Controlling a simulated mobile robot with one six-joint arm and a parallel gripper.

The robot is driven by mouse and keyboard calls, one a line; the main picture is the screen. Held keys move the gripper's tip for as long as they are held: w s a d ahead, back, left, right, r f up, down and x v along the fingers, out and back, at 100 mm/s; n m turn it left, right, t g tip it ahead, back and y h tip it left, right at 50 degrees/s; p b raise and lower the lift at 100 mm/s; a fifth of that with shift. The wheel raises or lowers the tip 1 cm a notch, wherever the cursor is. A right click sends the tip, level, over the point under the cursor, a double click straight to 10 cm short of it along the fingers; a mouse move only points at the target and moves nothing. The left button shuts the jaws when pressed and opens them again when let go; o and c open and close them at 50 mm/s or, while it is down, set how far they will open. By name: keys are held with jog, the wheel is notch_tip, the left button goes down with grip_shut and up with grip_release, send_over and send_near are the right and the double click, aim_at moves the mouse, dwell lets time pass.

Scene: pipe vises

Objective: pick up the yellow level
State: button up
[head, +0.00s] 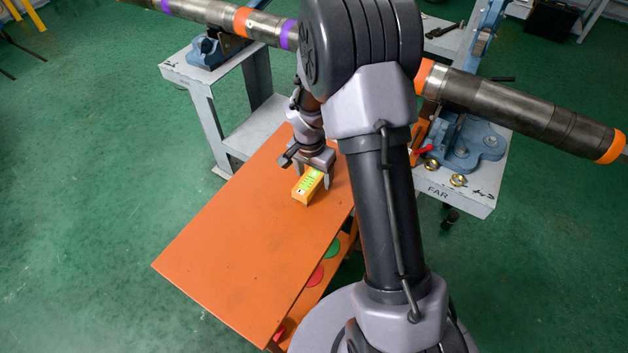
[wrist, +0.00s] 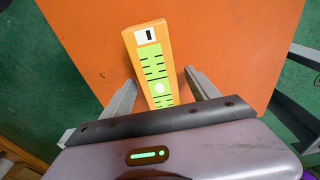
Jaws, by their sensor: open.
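The yellow level (head: 308,186) is a small yellow-orange block with a green marked face. It lies on the orange table top, and it shows in the wrist view (wrist: 152,62) with its far end pointing up and slightly left. My gripper (head: 313,182) is over the level. In the wrist view my gripper (wrist: 160,88) is open, with one finger on each side of the level. I cannot tell whether either finger touches it. The near end of the level is hidden behind my gripper body.
The orange table (head: 235,245) is otherwise bare. A long dark pipe (head: 520,108) with orange and purple bands runs behind my arm, held in blue vises (head: 465,143) on grey stands (head: 205,95). Brass fittings (head: 457,180) lie on the right stand. Green floor is open at left.

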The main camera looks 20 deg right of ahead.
jog(key=shift+r, duration=0.1)
grip_shut()
